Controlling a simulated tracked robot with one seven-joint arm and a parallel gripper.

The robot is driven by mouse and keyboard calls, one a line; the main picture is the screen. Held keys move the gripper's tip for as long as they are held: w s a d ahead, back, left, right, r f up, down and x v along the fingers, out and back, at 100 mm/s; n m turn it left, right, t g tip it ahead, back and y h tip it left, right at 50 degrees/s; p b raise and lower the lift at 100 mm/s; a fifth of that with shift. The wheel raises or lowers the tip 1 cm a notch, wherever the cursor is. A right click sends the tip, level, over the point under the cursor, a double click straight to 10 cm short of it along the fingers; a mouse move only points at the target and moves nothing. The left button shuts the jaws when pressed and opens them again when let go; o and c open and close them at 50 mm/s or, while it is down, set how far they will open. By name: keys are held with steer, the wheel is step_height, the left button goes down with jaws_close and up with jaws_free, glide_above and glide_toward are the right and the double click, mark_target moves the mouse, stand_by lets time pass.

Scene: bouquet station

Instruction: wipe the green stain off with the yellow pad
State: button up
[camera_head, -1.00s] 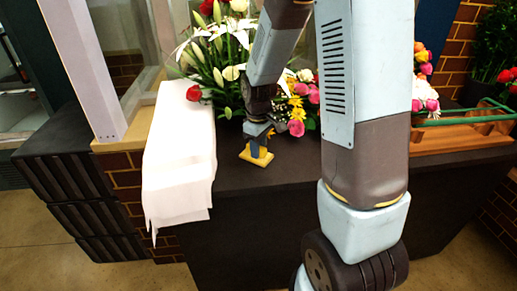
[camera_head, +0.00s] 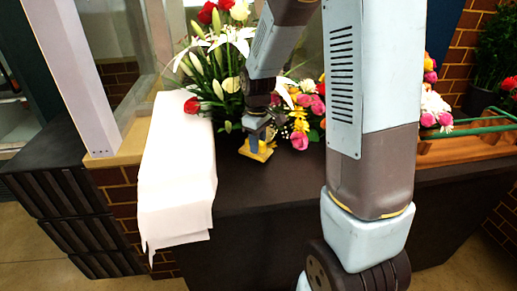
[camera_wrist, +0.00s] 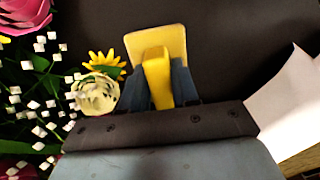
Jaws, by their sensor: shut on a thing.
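The yellow pad (camera_head: 257,152) has a flat base and a raised grip, and sits at the dark counter top in front of the flowers. My gripper (camera_head: 257,137) is shut on the pad's raised grip from above. In the wrist view the pad (camera_wrist: 174,45) shows beyond my gripper (camera_wrist: 158,85), with the dark fingers on both sides of the grip. The pad is low over the counter; I cannot tell whether it touches. I see no green stain in either view; the pad or my arm may hide it.
White paper (camera_head: 180,180) drapes over the counter (camera_head: 270,190) left of the pad. Flowers (camera_head: 228,60) stand close behind, and blooms (camera_wrist: 100,92) sit just left of my gripper in the wrist view. A wooden tray (camera_head: 450,148) lies at right. The counter front is clear.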

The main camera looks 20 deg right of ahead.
steer(key=shift+r, duration=2.25)
